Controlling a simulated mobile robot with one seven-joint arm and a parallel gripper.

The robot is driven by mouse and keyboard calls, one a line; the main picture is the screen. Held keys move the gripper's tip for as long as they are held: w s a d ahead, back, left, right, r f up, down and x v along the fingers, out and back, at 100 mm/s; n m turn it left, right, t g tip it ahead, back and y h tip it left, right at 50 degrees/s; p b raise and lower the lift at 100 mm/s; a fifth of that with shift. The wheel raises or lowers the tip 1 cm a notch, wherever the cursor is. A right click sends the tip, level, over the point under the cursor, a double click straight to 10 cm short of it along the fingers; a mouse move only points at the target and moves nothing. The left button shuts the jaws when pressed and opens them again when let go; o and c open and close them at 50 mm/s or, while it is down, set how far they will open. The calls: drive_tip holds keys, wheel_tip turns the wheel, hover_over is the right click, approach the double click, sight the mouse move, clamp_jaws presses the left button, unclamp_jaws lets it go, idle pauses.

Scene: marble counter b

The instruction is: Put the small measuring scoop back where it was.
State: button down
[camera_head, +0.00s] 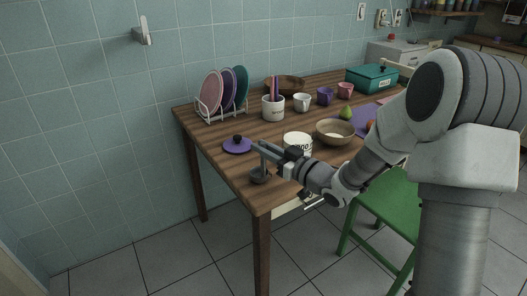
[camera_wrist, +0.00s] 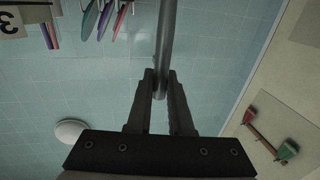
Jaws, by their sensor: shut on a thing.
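The measuring scoop has a dark round bowl (camera_head: 259,177) and a thin grey upright handle. My gripper (camera_head: 264,150) is shut on the handle, with the bowl hanging below it over the table's near left corner. I cannot tell whether the bowl touches the wood. In the wrist view my fingers (camera_wrist: 160,88) close on the scoop's grey handle (camera_wrist: 167,35); the bowl is not in that view. A white lettered canister (camera_head: 298,143) stands just behind my gripper, and a purple lid with a black knob (camera_head: 237,146) lies to the left on the table.
A wooden bowl (camera_head: 335,132) stands right of the canister. A plate rack (camera_head: 209,116), a utensil crock (camera_head: 273,108), and several mugs stand farther back. A green chair (camera_head: 385,209) is at the table's front. Bare wood (camera_head: 215,127) shows between the rack and the lid.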

drive_tip(key=shift+r, duration=0.15)
drive_tip(key=shift+f, duration=0.2)
drive_tip(key=c, duration=0.8)
unclamp_jaws()
